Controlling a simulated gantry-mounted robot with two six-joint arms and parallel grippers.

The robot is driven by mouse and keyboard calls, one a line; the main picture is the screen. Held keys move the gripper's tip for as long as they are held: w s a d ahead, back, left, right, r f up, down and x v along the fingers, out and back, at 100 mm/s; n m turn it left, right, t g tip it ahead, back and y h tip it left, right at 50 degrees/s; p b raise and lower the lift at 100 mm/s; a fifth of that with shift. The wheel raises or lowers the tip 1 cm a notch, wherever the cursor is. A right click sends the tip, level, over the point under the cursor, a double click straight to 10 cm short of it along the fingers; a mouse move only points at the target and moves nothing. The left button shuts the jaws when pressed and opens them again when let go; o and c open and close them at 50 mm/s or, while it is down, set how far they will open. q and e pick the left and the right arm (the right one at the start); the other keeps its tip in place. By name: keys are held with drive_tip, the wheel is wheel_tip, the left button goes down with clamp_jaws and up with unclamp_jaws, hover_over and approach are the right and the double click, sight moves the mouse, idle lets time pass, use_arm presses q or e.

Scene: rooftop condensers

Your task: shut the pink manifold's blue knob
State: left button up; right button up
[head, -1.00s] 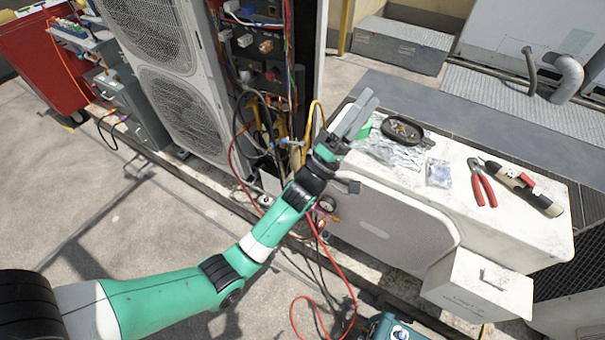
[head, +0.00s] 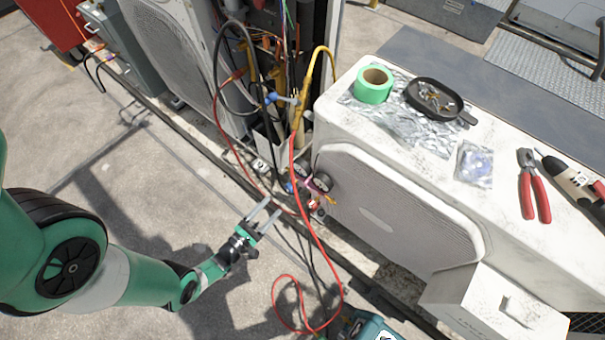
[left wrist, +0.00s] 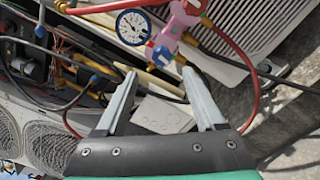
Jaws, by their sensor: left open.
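The pink manifold (head: 309,186) hangs low beside the white condenser's near left corner, small in the head view, among hoses. In the left wrist view the pink manifold (left wrist: 181,24) shows large at the top, with a round white gauge with a blue rim (left wrist: 132,27) on its left. The blue knob (left wrist: 162,55) is at its lower end, just beyond my fingertips. My left gripper (head: 272,206) is open and empty, to the left of the manifold and apart from it. Its two fingers (left wrist: 160,76) spread below the knob in the wrist view. My right gripper is not in view.
Red hose (head: 305,220) loops down past the manifold to the ground. The white condenser (head: 400,215) stands to the right, with green tape (head: 359,91), a black tray (head: 412,92) and red pliers (head: 541,195) on top. Open pavement lies left.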

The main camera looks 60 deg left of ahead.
sight(288, 190)
use_arm(q)
drive_tip(key=x, duration=0.3)
drive_tip(key=b+x, duration=0.1)
drive_tip(key=x, duration=0.1)
drive_tip(key=b+x, duration=0.1)
drive_tip(key=x, duration=0.2)
drive_tip(key=shift+w+a+f, duration=0.15)
drive_tip(key=shift+w+f, duration=0.15)
drive_tip(key=shift+w, duration=0.05)
drive_tip(key=shift+w+a+r, duration=0.1)
drive_tip(key=shift+w+a, duration=0.15)
drive_tip(key=shift+w, duration=0.15)
drive_tip(key=shift+s, duration=0.1)
drive_tip(key=shift+c, duration=0.9)
clamp_jaws()
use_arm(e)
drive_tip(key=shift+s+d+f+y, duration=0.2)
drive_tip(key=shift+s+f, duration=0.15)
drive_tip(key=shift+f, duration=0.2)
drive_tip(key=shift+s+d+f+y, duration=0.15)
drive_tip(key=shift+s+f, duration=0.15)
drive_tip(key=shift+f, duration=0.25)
